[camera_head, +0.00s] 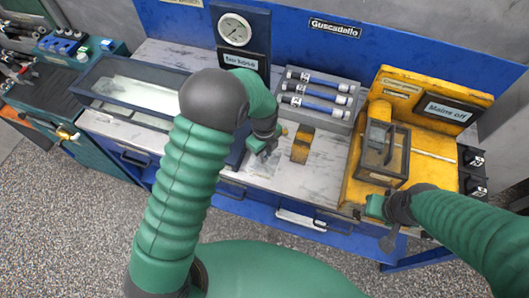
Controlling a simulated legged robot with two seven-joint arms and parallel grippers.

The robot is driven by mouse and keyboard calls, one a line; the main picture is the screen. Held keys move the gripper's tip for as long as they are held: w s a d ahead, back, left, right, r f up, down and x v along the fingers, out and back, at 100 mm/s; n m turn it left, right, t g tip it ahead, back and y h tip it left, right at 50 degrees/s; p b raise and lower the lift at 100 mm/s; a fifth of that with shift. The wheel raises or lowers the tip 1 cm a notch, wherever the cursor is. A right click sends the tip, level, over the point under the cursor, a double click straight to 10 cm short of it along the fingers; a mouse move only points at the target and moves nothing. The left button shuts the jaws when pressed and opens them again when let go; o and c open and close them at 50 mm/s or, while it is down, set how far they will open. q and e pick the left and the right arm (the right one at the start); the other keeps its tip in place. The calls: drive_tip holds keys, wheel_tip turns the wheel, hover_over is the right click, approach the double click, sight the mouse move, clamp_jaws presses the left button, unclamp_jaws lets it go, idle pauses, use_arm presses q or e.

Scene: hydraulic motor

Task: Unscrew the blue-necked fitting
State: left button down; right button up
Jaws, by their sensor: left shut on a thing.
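My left gripper (267,147) is low over the worktop in the middle, just left of a yellow-and-black block (301,146). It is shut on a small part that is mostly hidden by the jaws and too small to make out. A grey rack (342,118) behind holds three dark-ended cylinders with blue middles (317,93). I cannot tell which part is the blue-necked fitting. My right gripper (386,232) hangs at the bench's front edge, below the yellow station; its jaws are too unclear to read.
A pressure gauge (235,31) stands on a dark panel behind my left arm. A yellow station (433,135) labelled "Mains off" carries a clear-sided box (382,158) at right. A glass-topped tray (135,86) lies at left. Bare worktop (325,158) shows right of the block.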

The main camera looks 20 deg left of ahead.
use_arm(q)
drive_tip(key=n, duration=0.1)
drive_tip(key=n+p, duration=0.1)
drive_tip(key=n, duration=0.1)
drive_tip(key=shift+r+n, duration=0.2)
drive_tip(key=shift+n, duration=0.1)
drive_tip(key=shift+f+n, duration=0.15)
drive_tip(key=shift+n, duration=0.55)
drive_tip(key=shift+r+n+p, duration=0.2)
drive_tip(key=shift+n+p, duration=0.35)
drive_tip(key=shift+n, duration=0.35)
drive_tip(key=shift+n+p, duration=0.3)
drive_tip(key=shift+n, duration=0.7)
drive_tip(key=shift+f+n, duration=0.15)
drive_tip(key=shift+n, duration=0.85)
